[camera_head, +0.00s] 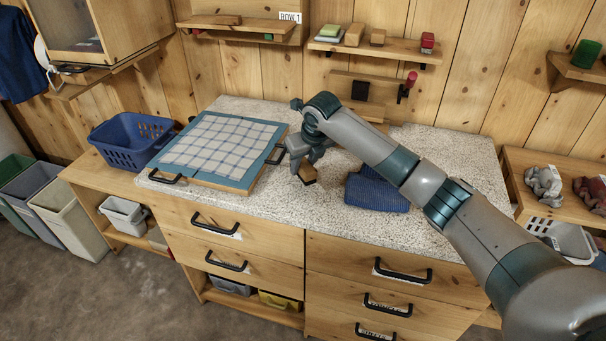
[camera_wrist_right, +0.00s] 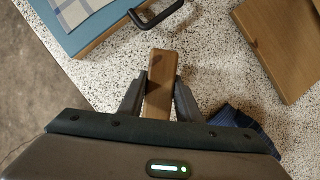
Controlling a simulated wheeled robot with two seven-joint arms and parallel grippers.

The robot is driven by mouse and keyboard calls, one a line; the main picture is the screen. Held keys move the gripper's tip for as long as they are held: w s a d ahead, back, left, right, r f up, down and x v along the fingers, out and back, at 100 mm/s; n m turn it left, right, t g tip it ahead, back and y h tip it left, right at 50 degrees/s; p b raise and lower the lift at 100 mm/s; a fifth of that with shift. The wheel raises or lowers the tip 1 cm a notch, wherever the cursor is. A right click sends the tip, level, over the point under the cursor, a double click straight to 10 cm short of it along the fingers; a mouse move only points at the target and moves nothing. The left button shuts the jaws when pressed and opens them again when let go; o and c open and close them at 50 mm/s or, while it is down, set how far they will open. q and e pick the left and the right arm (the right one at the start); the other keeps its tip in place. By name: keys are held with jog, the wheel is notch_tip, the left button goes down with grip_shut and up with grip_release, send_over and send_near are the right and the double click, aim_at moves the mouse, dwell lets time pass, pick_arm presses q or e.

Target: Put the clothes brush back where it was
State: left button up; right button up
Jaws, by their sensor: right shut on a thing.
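My right gripper (camera_head: 302,163) is shut on a wooden block-shaped thing, the clothes brush (camera_head: 308,175). It is above the speckled counter (camera_head: 260,208), just right of the blue-framed board with a checked cloth. In the right wrist view the brush (camera_wrist_right: 162,68) stands between the two fingers (camera_wrist_right: 160,90), its brown wooden side showing. Its bristles cannot be made out. My left gripper is not in view.
The board with a checked cloth (camera_head: 245,177) has black handles. A folded blue cloth (camera_head: 375,192) lies right of the gripper. A wall shelf (camera_head: 400,52) holds several small blocks and brushes; another shelf (camera_head: 240,30) is labelled ROW 1. A blue basket (camera_head: 128,148) stands left.

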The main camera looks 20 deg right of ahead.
jog(key=shift+f+p, duration=0.5)
jog(key=shift+f, duration=0.15)
notch_tip(320, 180, down, 2)
jog(key=shift+p, duration=0.4)
jog(key=shift+f, duration=0.35)
jog(key=o, duration=0.9)
jog(key=shift+o, duration=0.2)
jog(key=shift+r, duration=0.1)
jog(key=b+v, duration=0.2)
jog(key=v, duration=1)
jog(key=shift+b, duration=0.4)
